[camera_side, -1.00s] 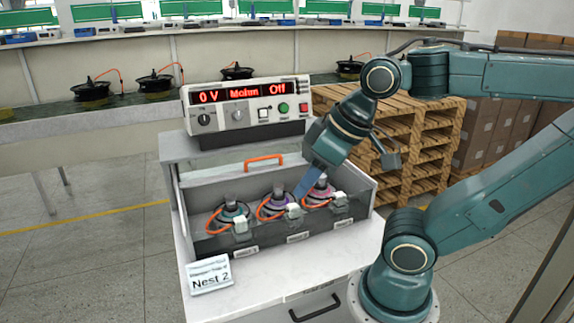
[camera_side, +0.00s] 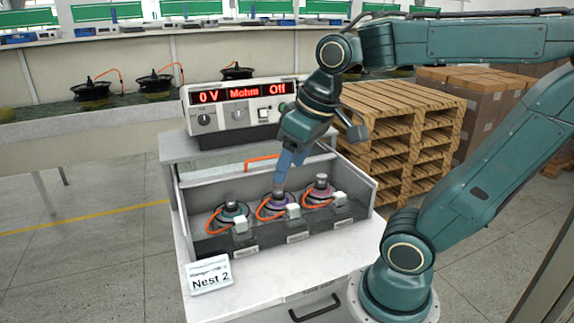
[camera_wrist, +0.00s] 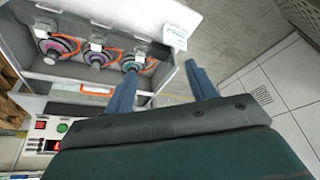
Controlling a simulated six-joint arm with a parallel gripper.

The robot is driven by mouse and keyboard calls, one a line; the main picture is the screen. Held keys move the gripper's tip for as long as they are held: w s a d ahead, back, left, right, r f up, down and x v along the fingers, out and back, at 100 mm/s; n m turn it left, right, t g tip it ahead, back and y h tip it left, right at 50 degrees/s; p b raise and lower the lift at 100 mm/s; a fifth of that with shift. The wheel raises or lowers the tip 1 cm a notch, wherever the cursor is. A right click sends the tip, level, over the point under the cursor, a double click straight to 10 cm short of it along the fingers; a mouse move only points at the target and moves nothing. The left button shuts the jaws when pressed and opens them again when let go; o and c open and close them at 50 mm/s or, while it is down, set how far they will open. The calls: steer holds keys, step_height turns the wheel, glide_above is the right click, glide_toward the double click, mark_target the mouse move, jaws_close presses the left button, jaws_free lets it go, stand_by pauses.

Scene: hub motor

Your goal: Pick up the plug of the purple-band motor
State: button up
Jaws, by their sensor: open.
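The purple-band motor (camera_side: 277,206) sits in the middle of three motors in the grey tray; it also shows in the wrist view (camera_wrist: 95,55). An orange cable runs from it to its pale, box-shaped plug (camera_side: 293,211), which stands at the tray's front wall. In the wrist view this plug (camera_wrist: 96,36) is up and left of my fingers. My gripper (camera_side: 281,184) is above the tray, its fingers overlapping the space behind the middle motor in the side view. In the wrist view the two blue fingers of my gripper (camera_wrist: 163,80) are wide apart with nothing between them.
A teal-band motor (camera_side: 230,216) sits on the left and a pink-band motor (camera_side: 320,194) on the right, each with its plug. The tester (camera_side: 245,106) stands behind and an orange handle (camera_side: 262,162) is at the tray's back. A "Nest 2" sign (camera_side: 209,275) stands front left.

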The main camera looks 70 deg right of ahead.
steer(key=w+d+m+g, duration=0.2)
steer(key=w+d, duration=0.3)
steer(key=w, duration=0.1)
steer(key=m+g+y, duration=0.4)
steer(key=m+g, duration=0.1)
steer(key=m, duration=0.1)
glide_above(293, 205)
steer(key=w+d, duration=0.4)
step_height(293, 205, down, 17)
steer(key=shift+s+a+r, duration=0.1)
steer(key=shift+s+a, duration=0.05)
steer(key=shift+a, duration=0.1)
steer(key=shift+x, duration=4.35)
steer(key=shift+s+d, duration=0.15)
